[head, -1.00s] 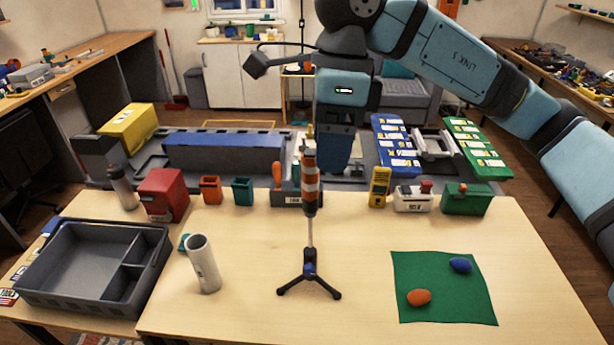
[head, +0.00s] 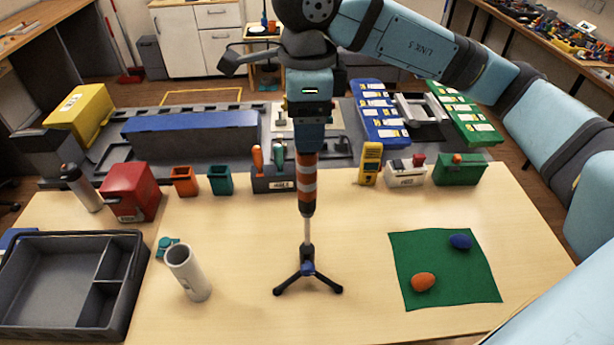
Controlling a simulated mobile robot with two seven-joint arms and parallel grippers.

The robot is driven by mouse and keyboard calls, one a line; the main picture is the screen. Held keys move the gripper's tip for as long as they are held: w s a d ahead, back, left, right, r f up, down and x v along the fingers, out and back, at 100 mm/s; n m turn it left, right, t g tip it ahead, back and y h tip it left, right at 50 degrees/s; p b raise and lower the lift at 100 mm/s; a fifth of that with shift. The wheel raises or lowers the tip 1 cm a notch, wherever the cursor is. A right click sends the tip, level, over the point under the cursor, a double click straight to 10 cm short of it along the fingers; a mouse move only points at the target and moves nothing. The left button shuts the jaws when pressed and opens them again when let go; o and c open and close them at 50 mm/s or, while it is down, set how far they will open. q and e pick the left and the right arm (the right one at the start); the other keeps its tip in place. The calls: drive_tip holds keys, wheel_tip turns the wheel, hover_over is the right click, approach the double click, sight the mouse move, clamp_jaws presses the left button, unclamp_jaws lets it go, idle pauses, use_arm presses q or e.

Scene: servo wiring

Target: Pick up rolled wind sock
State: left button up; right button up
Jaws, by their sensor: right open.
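The rolled wind sock (head: 307,186), with orange and white stripes, stands upright on a thin pole over a small black tripod (head: 307,272) at the middle of the table. My right gripper (head: 309,143) points down from above at the sock's upper end. It is open. Its fingers overlap the sock's top in the head view, and I cannot tell whether they touch it. The sock's very top is hidden. My left gripper is not in view.
A grey divided tray (head: 118,240) and a white tube (head: 188,274) are at left. A green mat (head: 445,285) with orange and blue lumps lies at right. Boxes and holders, including a red box (head: 130,190), line the back edge. The table around the tripod is clear.

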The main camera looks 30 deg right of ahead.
sight(307, 156)
drive_tip(key=shift+f, duration=0.6)
wheel_tip(307, 156, down, 4)
drive_tip(key=shift+s+f+p, duration=0.15)
drive_tip(key=shift+f+p, duration=0.05)
drive_tip(key=shift+p, duration=0.7)
drive_tip(key=shift+f, duration=0.3)
drive_tip(key=shift+a, duration=0.1)
drive_tip(key=shift+c, duration=0.4)
drive_tip(key=c, duration=1.1)
clamp_jaws()
drive_tip(key=shift+r, duration=0.15)
